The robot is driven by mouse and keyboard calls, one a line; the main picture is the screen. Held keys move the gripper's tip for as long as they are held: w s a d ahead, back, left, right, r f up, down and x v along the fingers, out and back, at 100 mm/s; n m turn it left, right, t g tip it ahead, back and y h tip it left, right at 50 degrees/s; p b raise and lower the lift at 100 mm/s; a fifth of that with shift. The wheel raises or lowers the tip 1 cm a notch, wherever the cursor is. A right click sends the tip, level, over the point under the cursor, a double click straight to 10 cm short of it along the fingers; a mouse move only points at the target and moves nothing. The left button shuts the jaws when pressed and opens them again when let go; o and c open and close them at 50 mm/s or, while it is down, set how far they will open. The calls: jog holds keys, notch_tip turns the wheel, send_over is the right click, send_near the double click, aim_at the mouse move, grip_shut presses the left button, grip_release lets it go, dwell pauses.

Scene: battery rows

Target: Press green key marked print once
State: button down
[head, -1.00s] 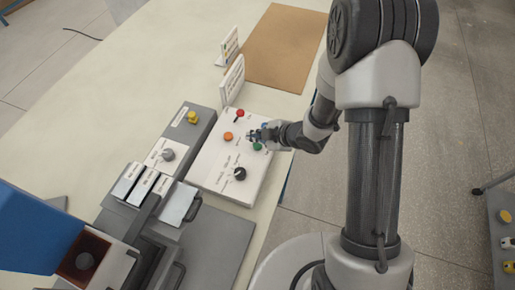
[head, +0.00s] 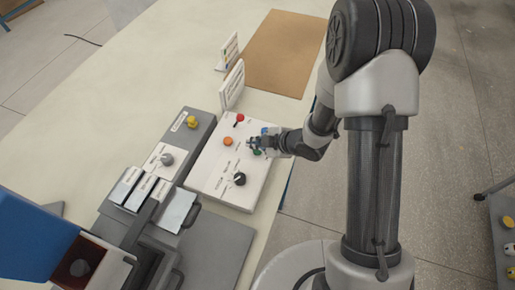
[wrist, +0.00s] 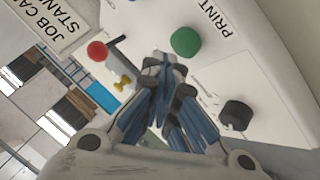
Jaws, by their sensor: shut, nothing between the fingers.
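The green key (wrist: 186,41) is a round button on a white panel (wrist: 235,65), with the word PRINT printed beside it in the wrist view. In the head view the green key (head: 257,152) is partly hidden by my gripper. My gripper (head: 250,143) is shut and empty over the panel, right by the green key. In the wrist view the shut fingertips of my gripper (wrist: 167,64) show just short of and left of the green key. I cannot tell whether they touch it.
The panel also carries a red knob (head: 239,118), an orange button (head: 228,141) and a black dial (head: 239,178). A grey box with a yellow button (head: 192,122) stands to its left. Upright signs (head: 233,86) stand behind. A brown board (head: 280,55) lies beyond.

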aim_at(257, 152)
dwell(0.6)
jog(key=shift+f+b, duration=0.45)
jog(key=shift+f+b, duration=0.5)
dwell(0.5)
jog(key=shift+r, duration=0.1)
jog(key=shift+r+p, duration=0.8)
jog(key=shift+r, duration=0.05)
jog(key=shift+r, duration=0.15)
notch_tip(257, 152, up, 5)
jog(key=p, duration=0.4)
jog(key=shift+s+d+f, duration=0.1)
jog(key=shift+f, duration=0.1)
dwell(0.7)
